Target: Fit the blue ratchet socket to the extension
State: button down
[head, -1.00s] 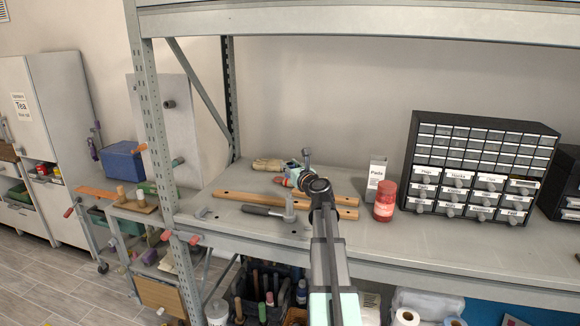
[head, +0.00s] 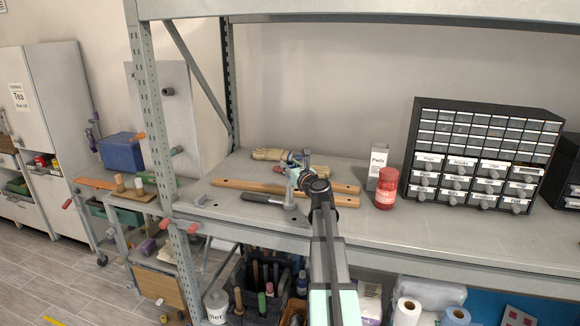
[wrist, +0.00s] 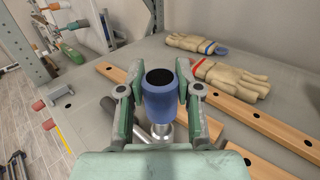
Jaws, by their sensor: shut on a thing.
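The blue ratchet socket (wrist: 160,103) is held upright between the fingers of my gripper (wrist: 157,88) in the wrist view, with its dark open end facing the camera. A bright metal extension (wrist: 163,131) shows just below it; the socket hides the join, so I cannot tell whether they are seated together. In the head view the extension (head: 289,193) stands upright on the shelf, joined to a ratchet with a dark handle (head: 262,198). My gripper (head: 295,171) is right at its top, partly hidden by my arm.
Wooden bars (head: 240,186) lie behind the ratchet, with work gloves (head: 270,155) beyond. A red jar (head: 386,190), a white box (head: 377,165) and a black drawer cabinet (head: 480,155) stand to the right. The shelf (head: 440,230) is clear in front of the cabinet.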

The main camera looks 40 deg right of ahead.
jog(key=shift+f, duration=0.25)
jog(key=shift+f+b, duration=0.3)
jog(key=shift+b, duration=0.1)
jog(key=shift+f+b, duration=0.9)
jog(key=shift+f, duration=0.4)
jog(key=c, duration=0.7)
grip_release()
jog(key=v, duration=1.2)
jog(key=shift+r, duration=0.1)
